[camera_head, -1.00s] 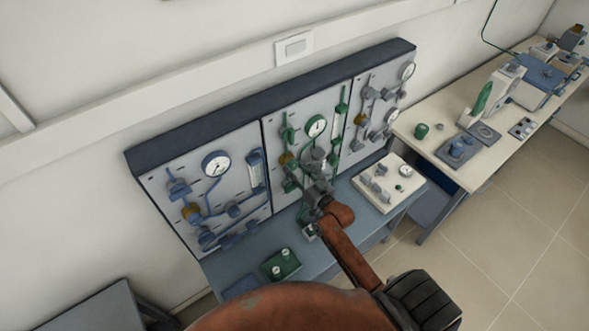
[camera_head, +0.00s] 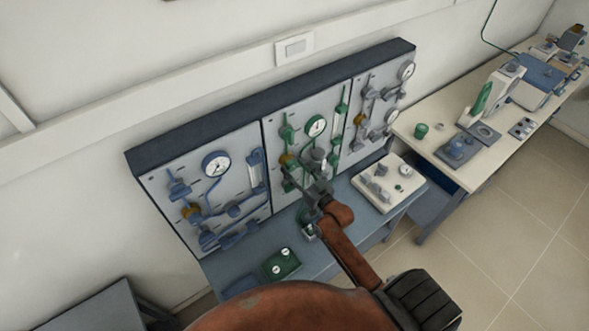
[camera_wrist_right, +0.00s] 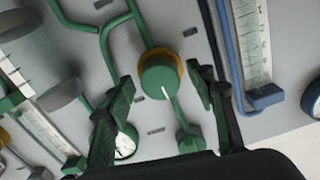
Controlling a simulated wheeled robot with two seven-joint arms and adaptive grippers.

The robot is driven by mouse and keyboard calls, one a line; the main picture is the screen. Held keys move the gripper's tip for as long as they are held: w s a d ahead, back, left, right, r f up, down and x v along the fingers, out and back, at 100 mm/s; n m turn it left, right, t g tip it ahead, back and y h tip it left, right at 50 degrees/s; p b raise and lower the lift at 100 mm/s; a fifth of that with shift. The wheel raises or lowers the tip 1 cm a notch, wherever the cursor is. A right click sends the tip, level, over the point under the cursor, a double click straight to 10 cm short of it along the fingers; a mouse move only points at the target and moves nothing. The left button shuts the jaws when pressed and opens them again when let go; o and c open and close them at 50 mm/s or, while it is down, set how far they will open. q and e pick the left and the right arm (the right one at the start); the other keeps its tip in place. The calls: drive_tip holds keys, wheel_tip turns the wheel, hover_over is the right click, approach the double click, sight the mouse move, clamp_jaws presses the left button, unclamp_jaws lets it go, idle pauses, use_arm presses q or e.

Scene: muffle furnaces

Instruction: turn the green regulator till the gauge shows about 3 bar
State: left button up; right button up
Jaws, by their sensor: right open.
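The green regulator knob (camera_wrist_right: 160,76), with a brass ring behind it, shows in the right wrist view between my two open fingers. Whether the fingertips reach around it or stop short of it is hard to tell. In the head view the brass part of the regulator (camera_head: 286,160) shows on the middle panel. The round white gauge (camera_head: 316,126) is above it there; its needle is too small to read. In the wrist view the gauge (camera_wrist_right: 126,142) is partly hidden by a finger. My right gripper (camera_head: 300,178) is open in front of the middle panel. My left gripper is out of view.
A blue-piped panel (camera_head: 205,185) stands left and a grey-piped panel (camera_head: 378,105) right. Green pipes and a flow tube surround the regulator closely. Below, the bench holds a green box (camera_head: 281,264) and a white box (camera_head: 388,183) with knobs.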

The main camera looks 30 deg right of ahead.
drive_tip(key=s, duration=1.2)
drive_tip(key=shift+d, duration=0.45)
idle(0.6)
